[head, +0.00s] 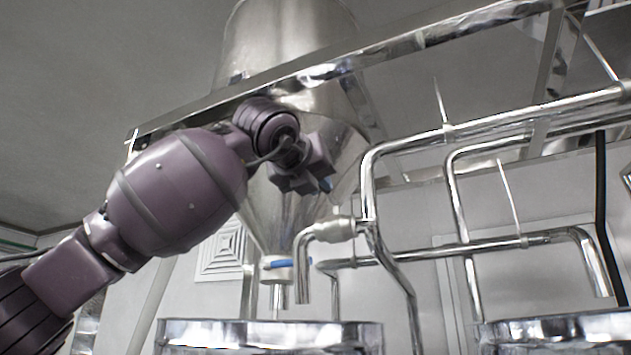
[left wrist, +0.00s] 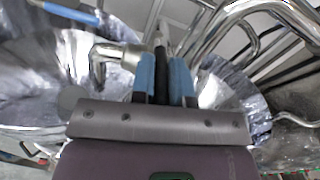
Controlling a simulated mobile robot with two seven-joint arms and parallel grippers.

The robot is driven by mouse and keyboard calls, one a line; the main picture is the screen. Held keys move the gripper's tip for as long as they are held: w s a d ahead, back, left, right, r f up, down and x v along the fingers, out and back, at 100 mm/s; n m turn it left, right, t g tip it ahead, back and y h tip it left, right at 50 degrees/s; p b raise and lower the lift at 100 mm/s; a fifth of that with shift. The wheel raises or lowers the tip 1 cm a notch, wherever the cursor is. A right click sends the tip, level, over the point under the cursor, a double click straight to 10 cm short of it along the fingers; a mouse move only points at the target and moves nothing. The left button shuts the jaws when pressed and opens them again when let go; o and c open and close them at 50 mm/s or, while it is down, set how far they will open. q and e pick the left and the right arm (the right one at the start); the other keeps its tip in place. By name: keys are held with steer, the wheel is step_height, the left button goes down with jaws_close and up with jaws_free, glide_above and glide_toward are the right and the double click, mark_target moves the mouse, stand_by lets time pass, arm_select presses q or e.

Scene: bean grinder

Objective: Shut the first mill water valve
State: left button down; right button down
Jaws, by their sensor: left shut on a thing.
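My left gripper (head: 324,184) shows in the head view in front of the steel hopper, above the pale valve body (head: 335,229) on the first water pipe. The bent steel spout (head: 304,265) hangs from that valve over the left drum. In the left wrist view my blue fingers (left wrist: 163,82) are shut on a narrow black piece (left wrist: 160,62), which looks like the valve's lever. The valve body (left wrist: 122,57) and its spout (left wrist: 97,62) lie just left of the fingers there. How the lever joins the valve is hidden in the head view. My right gripper is not in view.
The steel hopper (head: 290,60) hangs behind my left arm, with a blue handle (head: 280,263) at its outlet. Shiny drums stand below, one left (head: 270,334) and one right (head: 558,332). Steel pipes (head: 500,122) crowd the right side.

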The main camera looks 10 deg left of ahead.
arm_select(q)
steer(key=c, duration=1.1)
jaws_free()
steer(key=shift+d, duration=0.1)
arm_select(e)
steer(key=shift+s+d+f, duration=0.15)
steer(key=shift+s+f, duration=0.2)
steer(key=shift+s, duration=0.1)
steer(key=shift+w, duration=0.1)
arm_select(q)
steer(key=shift+s, duration=0.15)
steer(key=b+v, duration=0.1)
steer(key=v, duration=0.6)
steer(key=shift+b, duration=0.3)
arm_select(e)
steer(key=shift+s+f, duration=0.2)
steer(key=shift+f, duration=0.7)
arm_select(q)
steer(key=shift+s, duration=0.1)
